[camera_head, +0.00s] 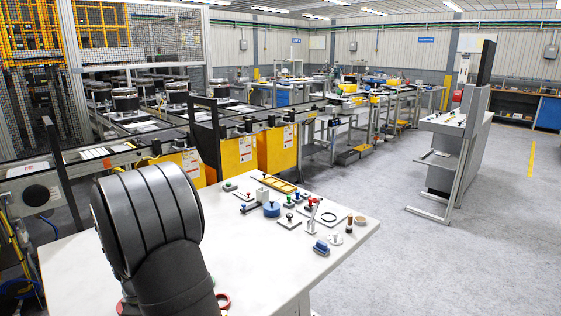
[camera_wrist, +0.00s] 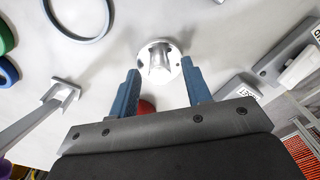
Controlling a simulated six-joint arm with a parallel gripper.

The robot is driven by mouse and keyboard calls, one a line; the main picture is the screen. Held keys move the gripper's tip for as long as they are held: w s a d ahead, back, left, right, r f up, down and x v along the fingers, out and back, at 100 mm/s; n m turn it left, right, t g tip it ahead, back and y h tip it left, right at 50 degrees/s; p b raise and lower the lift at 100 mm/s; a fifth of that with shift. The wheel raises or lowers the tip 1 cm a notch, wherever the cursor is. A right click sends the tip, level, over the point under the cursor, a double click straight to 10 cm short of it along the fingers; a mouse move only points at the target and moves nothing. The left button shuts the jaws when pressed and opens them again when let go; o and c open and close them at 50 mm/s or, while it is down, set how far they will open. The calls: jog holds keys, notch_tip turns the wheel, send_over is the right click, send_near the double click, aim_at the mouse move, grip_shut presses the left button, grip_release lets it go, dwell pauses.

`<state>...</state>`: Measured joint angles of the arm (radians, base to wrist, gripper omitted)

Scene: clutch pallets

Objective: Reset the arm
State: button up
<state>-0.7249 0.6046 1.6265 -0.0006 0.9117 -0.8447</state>
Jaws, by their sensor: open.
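My gripper (camera_wrist: 160,68) shows in the wrist view with two blue fingers apart. It is open, with nothing gripped. A silver round-flanged part (camera_wrist: 158,58) lies beyond and between the fingertips; whether they touch it is unclear. A red rounded thing (camera_wrist: 147,106) is partly hidden behind the gripper body. In the head view my dark arm fills the left foreground, and the gripper cannot be made out there.
In the wrist view a grey bar part (camera_wrist: 38,118) lies left and a grey plate (camera_wrist: 268,68) right.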

notch_tip(320, 180, up, 12)
jog(key=f, duration=0.1)
notch_tip(320, 180, down, 12)
jog(key=shift+r, duration=0.15)
jog(key=r, duration=0.5)
jog(key=shift+w+d, duration=0.15)
jog(key=shift+d, duration=0.15)
jog(key=w+d+r, duration=0.3)
jog(key=d, duration=0.7)
jog(key=w+d+r, duration=0.3)
jog(key=d, duration=0.6)
jog(key=a+f, duration=0.2)
jog(key=a, duration=0.1)
jog(key=a+f, duration=0.2)
jog(key=a, duration=0.2)
jog(key=a+f, duration=0.2)
jog(key=a, duration=0.1)
jog(key=shift+w+a+f, duration=0.1)
jog(key=shift+w+a, duration=0.05)
jog(key=shift+w, duration=0.05)
jog(key=f, duration=0.1)
jog(key=a+f, duration=0.1)
jog(key=f, duration=0.1)
jog(key=shift+a+f, duration=0.1)
jog(key=shift+f, duration=0.5)
